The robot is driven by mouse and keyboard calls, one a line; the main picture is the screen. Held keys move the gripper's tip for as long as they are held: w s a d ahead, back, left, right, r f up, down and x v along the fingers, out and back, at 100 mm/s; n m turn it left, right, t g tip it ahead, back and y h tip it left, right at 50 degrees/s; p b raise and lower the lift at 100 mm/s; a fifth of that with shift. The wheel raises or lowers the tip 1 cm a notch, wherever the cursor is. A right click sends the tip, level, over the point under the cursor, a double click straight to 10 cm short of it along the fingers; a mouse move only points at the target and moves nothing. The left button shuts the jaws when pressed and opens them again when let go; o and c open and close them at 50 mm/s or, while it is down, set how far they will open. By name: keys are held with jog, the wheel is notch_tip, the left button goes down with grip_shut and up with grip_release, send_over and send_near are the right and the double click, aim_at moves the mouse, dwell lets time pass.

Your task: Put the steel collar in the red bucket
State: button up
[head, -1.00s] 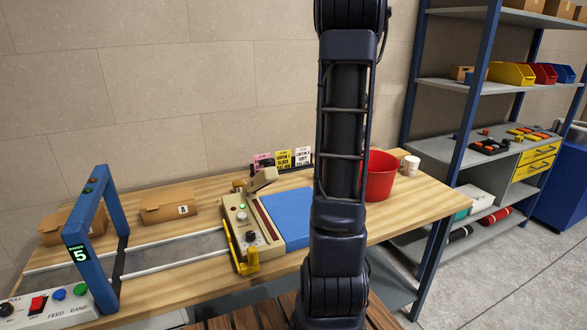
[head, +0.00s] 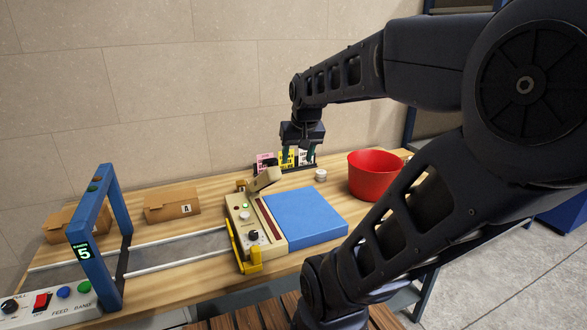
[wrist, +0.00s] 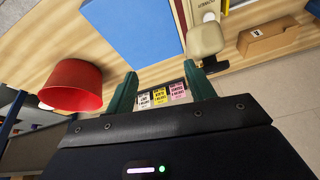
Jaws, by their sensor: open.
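A small pale grey round piece (head: 320,175), perhaps the steel collar, stands on the table between the card rack and the bucket. I cannot make it out in the wrist view. The red bucket (head: 374,180) stands upright to its right, its inside mostly hidden; it also shows at the left in the wrist view (wrist: 72,88). My gripper (head: 301,155) hangs fingers down in front of the card rack, above and left of the grey piece. In the wrist view its two green fingers (wrist: 162,82) are apart with nothing gripped between them.
Printed cards (head: 286,160) stand in a rack at the back. A beige press unit (head: 250,232) with a raised head and a blue pad (head: 304,215) are in front. A blue gantry (head: 95,240), cardboard box (head: 172,206) and control panel (head: 50,302) are at the left.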

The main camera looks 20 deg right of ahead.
jog(key=s+a+f+n, duration=0.1)
jog(key=s+a, duration=0.2)
jog(key=s, duration=0.2)
jog(key=shift+s+a+n, duration=0.4)
